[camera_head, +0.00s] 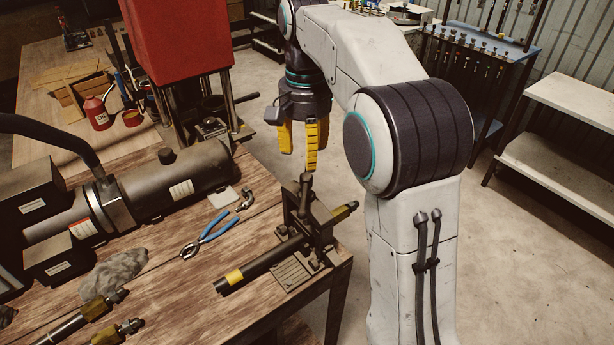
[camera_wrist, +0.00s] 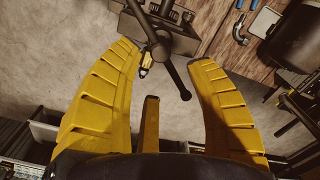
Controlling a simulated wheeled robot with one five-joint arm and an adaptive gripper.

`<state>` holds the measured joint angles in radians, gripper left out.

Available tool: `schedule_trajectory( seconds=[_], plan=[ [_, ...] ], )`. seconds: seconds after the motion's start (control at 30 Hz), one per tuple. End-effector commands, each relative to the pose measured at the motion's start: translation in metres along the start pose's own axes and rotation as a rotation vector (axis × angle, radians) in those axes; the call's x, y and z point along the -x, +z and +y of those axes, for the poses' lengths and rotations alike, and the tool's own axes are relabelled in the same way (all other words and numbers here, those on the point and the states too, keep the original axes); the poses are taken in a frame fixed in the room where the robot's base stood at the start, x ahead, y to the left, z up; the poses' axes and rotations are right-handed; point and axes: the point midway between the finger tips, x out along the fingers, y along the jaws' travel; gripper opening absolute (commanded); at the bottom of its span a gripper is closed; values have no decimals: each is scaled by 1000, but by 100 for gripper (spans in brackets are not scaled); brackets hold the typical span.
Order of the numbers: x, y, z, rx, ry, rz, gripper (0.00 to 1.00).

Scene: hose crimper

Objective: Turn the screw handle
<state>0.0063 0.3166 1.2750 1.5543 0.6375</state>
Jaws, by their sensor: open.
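The screw handle (camera_head: 305,190) is a dark bar on top of a dark clamp (camera_head: 318,232) at the table's right corner. In the wrist view the handle (camera_wrist: 174,72) slants from upper left to lower right, with its lower end between my finger tips in the picture. My gripper (camera_head: 299,160) has yellow fingers, points down and is open and empty, above and behind the handle. It also shows in the wrist view (camera_wrist: 165,62), with its fingers spread apart. I see no contact with the handle. A black hose (camera_head: 262,262) with a yellow band lies at the clamp.
Blue-handled pliers (camera_head: 212,234) and a grey rag (camera_head: 113,275) lie left of the clamp on the wooden table (camera_head: 180,295). A large dark cylinder machine (camera_head: 150,187) and a red press (camera_head: 178,40) stand further left.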

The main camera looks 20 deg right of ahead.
Motion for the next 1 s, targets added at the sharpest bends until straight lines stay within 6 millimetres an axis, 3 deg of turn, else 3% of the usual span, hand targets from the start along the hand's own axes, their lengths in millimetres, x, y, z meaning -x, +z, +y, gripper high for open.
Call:
schedule_trajectory(
  seconds=[0.2,0.37,0.8,1.0],
  plan=[
    [0,-1,-1,186,-2,4,50],
    [-7,-1,-1,228,-2,3,50],
    [-58,-1,0,230,-1,1,50],
    [-70,-1,-1,229,-2,3,50]
  ],
)
